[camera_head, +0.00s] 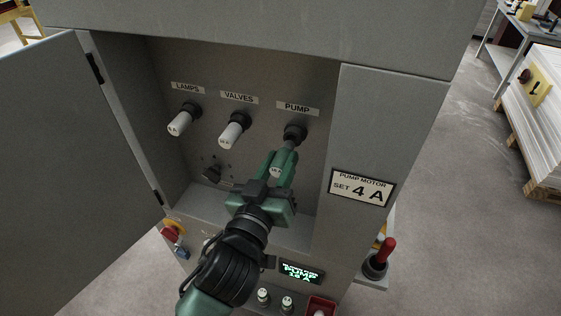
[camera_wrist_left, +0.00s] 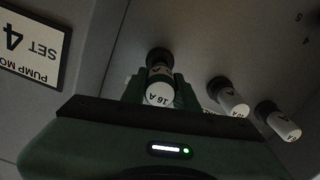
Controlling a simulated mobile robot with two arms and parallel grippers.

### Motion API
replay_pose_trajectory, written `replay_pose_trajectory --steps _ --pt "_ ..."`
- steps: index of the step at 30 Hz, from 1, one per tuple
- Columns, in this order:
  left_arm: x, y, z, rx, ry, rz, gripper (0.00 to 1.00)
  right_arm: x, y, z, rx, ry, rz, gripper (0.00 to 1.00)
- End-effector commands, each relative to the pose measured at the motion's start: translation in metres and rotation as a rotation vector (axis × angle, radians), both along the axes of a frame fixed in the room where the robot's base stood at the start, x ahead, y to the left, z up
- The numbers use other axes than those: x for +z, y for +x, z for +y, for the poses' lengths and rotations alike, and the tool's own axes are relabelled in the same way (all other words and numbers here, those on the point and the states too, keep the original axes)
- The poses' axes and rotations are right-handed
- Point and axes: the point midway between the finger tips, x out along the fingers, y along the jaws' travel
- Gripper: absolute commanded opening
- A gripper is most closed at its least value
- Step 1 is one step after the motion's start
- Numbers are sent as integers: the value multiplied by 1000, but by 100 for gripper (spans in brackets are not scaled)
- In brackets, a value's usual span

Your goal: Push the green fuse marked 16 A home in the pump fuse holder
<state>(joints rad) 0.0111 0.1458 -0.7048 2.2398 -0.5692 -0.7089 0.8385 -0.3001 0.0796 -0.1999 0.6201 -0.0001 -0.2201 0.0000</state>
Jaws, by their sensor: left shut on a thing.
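The pump fuse holder (camera_head: 295,133) is a black round socket under the PUMP label (camera_head: 298,108). It also shows in the left wrist view (camera_wrist_left: 158,57). My left gripper (camera_head: 283,165) is green and shut on a fuse in line with this holder. The fuse's pale end, marked 16 A, faces the left wrist camera (camera_wrist_left: 160,94); little of its body shows between the fingers. Its far end is at the holder's mouth; I cannot tell how deep it sits. My right gripper is not in view.
White fuses sit in the LAMPS holder (camera_head: 180,123) and VALVES holder (camera_head: 232,133) to the left. The open cabinet door (camera_head: 75,170) is at left. A placard (camera_head: 361,188) reads PUMP MOTOR SET 4 A. A lit display (camera_head: 300,272) is below.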

Motion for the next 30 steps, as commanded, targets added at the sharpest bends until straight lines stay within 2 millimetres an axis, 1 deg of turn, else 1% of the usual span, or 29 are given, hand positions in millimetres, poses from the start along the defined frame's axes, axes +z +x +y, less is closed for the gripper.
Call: replay_pose_trajectory --steps 11,30 --pt "0 1 0 1 -1 1 0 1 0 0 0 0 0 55" --pt "0 16 -5 0 -1 -1 0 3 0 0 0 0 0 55"
